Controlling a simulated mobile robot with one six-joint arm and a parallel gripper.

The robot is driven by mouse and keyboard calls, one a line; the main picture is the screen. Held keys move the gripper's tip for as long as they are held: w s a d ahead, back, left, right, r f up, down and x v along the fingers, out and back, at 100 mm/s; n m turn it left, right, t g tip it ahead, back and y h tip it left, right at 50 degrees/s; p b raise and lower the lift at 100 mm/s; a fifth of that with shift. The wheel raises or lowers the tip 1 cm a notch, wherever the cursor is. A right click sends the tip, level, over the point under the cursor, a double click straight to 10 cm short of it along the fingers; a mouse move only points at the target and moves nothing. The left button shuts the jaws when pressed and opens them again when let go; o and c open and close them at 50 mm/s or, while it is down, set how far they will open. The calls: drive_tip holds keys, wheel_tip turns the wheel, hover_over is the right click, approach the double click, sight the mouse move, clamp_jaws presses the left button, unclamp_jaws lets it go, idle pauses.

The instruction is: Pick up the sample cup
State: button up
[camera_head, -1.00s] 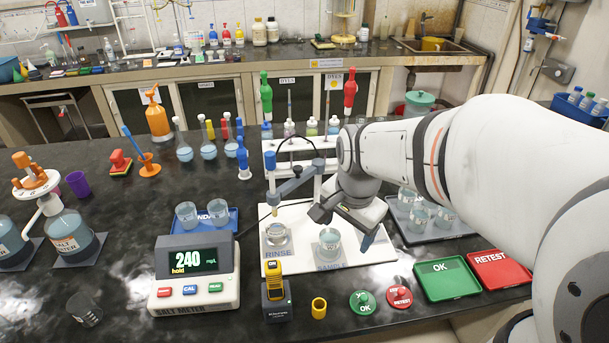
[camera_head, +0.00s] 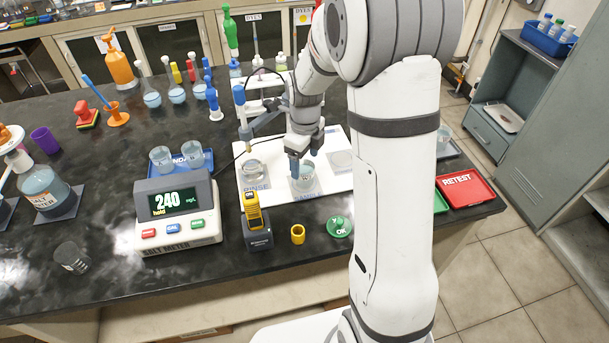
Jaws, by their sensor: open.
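The sample cup (camera_head: 304,178) is a clear cup with liquid, standing on the SAMPLE spot of the white board (camera_head: 284,194). My gripper (camera_head: 301,172) is open and sits right over the cup, its blue-grey fingertips at the cup's rim. From this view I cannot tell whether the fingers are around the cup or only above it. The gripper hides part of the cup's upper side.
The rinse cup (camera_head: 254,171) stands left of the sample cup, with the probe stand (camera_head: 244,126) behind. The salt meter (camera_head: 177,210) reads 240. A blue tray (camera_head: 181,170) holds two cups.

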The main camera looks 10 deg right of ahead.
sight(304, 172)
wheel_tip(304, 172, down, 5)
drive_tip(key=shift+f+p, duration=0.2)
drive_tip(key=shift+p, duration=0.3)
drive_tip(key=shift+a, duration=0.1)
drive_tip(key=c, duration=1.2)
drive_tip(key=shift+o, duration=0.2)
drive_tip(key=shift+r, duration=0.1)
